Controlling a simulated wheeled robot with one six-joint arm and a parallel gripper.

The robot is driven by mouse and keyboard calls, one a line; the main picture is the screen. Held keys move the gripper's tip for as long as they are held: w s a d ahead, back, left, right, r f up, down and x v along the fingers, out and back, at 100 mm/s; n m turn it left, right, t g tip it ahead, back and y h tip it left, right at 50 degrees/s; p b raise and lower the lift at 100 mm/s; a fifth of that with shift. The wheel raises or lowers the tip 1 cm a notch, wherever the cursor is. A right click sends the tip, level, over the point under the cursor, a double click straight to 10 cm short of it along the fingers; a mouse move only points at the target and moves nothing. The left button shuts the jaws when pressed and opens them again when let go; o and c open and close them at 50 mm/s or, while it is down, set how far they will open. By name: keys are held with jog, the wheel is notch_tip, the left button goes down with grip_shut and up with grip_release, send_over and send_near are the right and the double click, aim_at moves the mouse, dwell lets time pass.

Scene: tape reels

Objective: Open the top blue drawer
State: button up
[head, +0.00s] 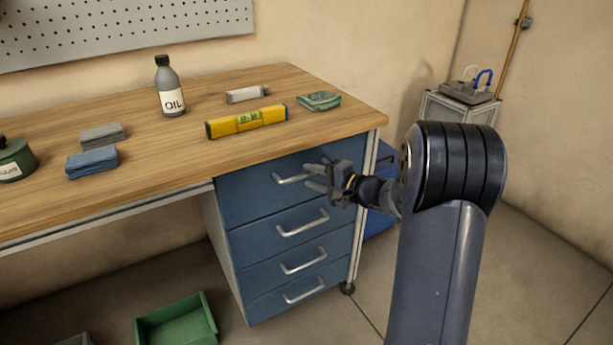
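The top blue drawer (247,194) is the uppermost of several blue drawers under the right end of the wooden workbench. Its front looks flush with the drawers below. Its silver bar handle (291,180) runs across the front, and its right end is close to my gripper. My gripper (314,178) is in front of the drawer's right part, fingers pointing left toward the handle. The fingers are spread apart with a gap between them. I cannot tell whether they touch the handle or stand in front of it. The drawer's right part is partly hidden behind my gripper.
On the workbench (200,150) are a yellow level (246,122), an oil bottle (169,90), a green cloth (319,101) and folded cloths (92,161). A green bin (176,322) is on the floor at lower left. The floor right of the drawers is open.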

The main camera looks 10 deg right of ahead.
jog(key=shift+x, duration=1.35)
jog(key=shift+c, duration=0.3)
grip_shut()
